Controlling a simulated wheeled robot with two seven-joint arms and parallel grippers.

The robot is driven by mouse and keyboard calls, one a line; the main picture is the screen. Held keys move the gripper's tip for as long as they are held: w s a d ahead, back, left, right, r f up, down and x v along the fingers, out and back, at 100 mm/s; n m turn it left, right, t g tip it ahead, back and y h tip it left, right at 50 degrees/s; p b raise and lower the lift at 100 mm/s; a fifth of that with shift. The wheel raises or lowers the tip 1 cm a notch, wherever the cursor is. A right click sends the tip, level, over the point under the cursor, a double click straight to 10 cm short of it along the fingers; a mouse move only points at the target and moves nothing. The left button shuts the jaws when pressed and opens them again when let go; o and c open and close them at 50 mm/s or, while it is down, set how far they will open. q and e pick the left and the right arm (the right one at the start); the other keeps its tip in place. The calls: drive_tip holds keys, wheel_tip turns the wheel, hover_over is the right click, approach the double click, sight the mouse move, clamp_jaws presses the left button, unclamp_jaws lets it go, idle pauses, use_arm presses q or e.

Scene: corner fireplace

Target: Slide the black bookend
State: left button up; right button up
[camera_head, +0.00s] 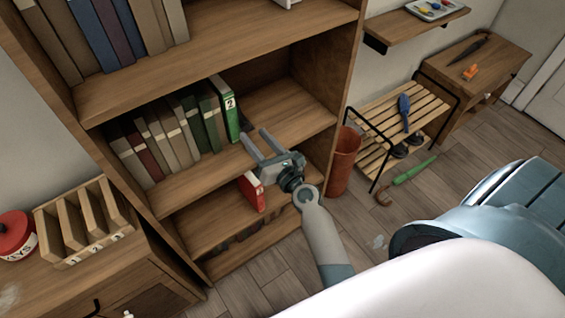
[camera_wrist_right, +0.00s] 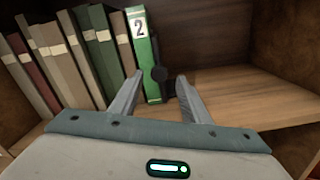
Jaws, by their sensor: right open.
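The black bookend (camera_wrist_right: 164,83) stands upright on the shelf at the right end of the book row, against a green book (camera_wrist_right: 147,55) marked 2. In the head view only a dark sliver of the bookend (camera_head: 245,122) shows, beside the green book (camera_head: 231,118). My right gripper (camera_head: 254,133) is open and empty. Its two fingers point into the shelf, and in the wrist view the bookend shows between the fingertips (camera_wrist_right: 160,76). I cannot tell whether they touch it. My left gripper is not in view.
The shelf (camera_wrist_right: 230,90) is bare right of the bookend, up to the bookcase's side wall. A red book (camera_head: 251,191) stands on the shelf below. A brown bin (camera_head: 343,165) and a slatted rack (camera_head: 425,115) stand right of the bookcase.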

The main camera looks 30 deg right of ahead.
drive_tip(key=s+d+b, duration=0.1)
drive_tip(key=s+b, duration=0.2)
drive_tip(key=s, duration=1.1)
drive_tip(key=shift+s, duration=0.15)
drive_tip(key=s+a+f+n+g, duration=0.25)
drive_tip(key=f+n, duration=0.35)
drive_tip(key=f, duration=0.7)
drive_tip(key=s+a+f+n+g+y+b, duration=0.1)
drive_tip(key=s+a+f+n+g, duration=0.2)
drive_tip(key=f+n, duration=0.7)
drive_tip(key=s+a+f+n+g, duration=0.1)
drive_tip(key=s+f+n+g, duration=0.25)
drive_tip(key=f, duration=1.25)
drive_tip(key=s+d+f+n+g, duration=0.2)
drive_tip(key=s+f+n, duration=0.5)
drive_tip(key=s, duration=0.3)
drive_tip(key=s+d+f+n+g+h, duration=0.1)
drive_tip(key=s+d+f+n+g, duration=0.1)
drive_tip(key=s+f+n, duration=0.5)
drive_tip(key=s+d+f+n+g+h+b, duration=0.1)
drive_tip(key=s+d+f+n+g, duration=0.2)
drive_tip(key=s+f+n, duration=0.4)
drive_tip(key=s+n+g, duration=0.1)
drive_tip(key=s, duration=0.5)
drive_tip(key=shift+s+f, duration=0.35)
